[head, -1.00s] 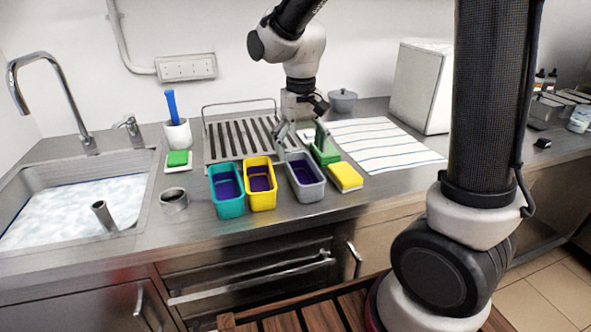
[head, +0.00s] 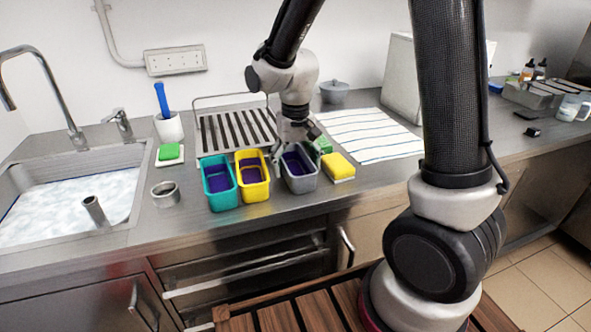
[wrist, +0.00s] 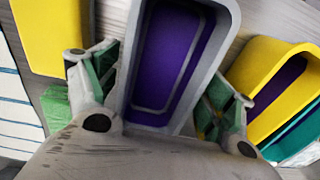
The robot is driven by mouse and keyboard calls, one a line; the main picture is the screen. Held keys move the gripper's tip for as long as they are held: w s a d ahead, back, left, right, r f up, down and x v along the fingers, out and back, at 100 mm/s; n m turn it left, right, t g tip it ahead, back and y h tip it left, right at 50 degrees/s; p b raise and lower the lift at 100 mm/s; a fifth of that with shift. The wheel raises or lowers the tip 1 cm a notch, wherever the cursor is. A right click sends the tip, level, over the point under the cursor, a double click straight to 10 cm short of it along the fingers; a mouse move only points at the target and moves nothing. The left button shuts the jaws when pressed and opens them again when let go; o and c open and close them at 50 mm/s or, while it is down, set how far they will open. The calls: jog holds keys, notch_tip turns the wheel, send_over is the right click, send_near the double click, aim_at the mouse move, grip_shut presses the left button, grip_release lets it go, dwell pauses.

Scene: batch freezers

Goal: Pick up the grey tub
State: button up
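The grey tub (head: 301,185) stands on the steel counter, open at the top with purple inside. It is at the right of the row of tubs. In the wrist view the grey tub (wrist: 222,25) lies between my spread fingers. My gripper (head: 297,150) is open at the tub's far end, with one finger on each side. In the wrist view my gripper (wrist: 157,90) shows green pads beside the tub walls. The left finger looks very near the wall; I cannot tell whether it touches.
The yellow tub (head: 253,192) and teal tub (head: 223,201) stand close on the left. A yellow sponge (head: 339,166) lies just right of the grey tub. A drain rack (head: 228,135) is behind, and a striped cloth (head: 372,140) lies behind right.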

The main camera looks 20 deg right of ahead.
jog(key=c, duration=0.9)
jog(key=shift+c, duration=0.2)
